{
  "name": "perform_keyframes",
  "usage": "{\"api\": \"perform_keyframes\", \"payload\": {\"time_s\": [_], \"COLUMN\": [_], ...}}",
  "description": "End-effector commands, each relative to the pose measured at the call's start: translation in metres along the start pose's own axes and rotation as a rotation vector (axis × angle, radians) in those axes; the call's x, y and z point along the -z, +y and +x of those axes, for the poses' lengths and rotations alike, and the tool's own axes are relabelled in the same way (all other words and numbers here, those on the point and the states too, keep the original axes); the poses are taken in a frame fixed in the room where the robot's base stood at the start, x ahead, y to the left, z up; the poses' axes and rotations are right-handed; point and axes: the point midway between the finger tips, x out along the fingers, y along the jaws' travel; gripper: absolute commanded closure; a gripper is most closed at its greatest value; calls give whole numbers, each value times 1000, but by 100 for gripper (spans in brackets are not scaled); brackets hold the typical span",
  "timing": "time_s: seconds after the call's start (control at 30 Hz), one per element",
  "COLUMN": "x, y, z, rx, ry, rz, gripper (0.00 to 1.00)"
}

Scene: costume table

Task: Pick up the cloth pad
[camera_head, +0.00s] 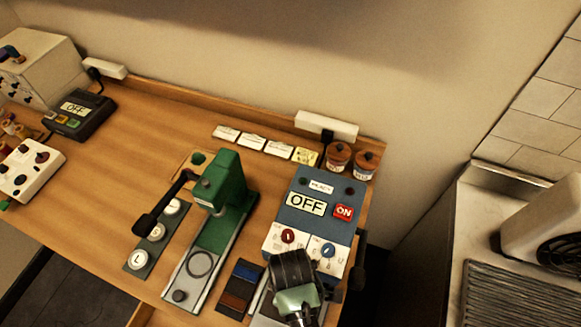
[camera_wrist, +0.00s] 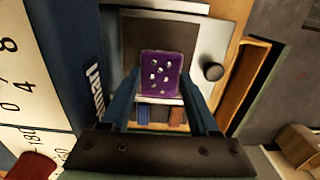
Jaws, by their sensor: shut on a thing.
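The cloth pad (camera_wrist: 161,72) is a small purple square with white spots, seen in the wrist view. It sits between the two blue fingers of my gripper (camera_wrist: 161,84), which is shut on it. Behind the pad is a grey plate with a dark panel (camera_wrist: 150,38); I cannot tell how far the pad is above it. In the head view my arm covers the front right of the table, and the pad and fingertips are hidden there.
A blue device with an OFF display (camera_head: 306,204) stands beside my arm. A green press (camera_head: 224,190) with a black lever is to its left. A dark holder with blue and brown pieces (camera_head: 240,287) lies between them. Two lidded jars (camera_head: 338,157) stand at the back right.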

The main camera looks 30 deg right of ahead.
Motion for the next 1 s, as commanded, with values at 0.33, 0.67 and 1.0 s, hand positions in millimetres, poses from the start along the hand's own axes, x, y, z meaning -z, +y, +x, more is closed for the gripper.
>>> {"api": "perform_keyframes", "payload": {"time_s": [0.33,0.67,1.0], "x": [1,0,0], "y": [2,0,0], "z": [-86,-141,-146], "rx": [-6,1,0], "ry": [5,-1,0], "rz": [2,1,0], "gripper": [93,93,93]}}
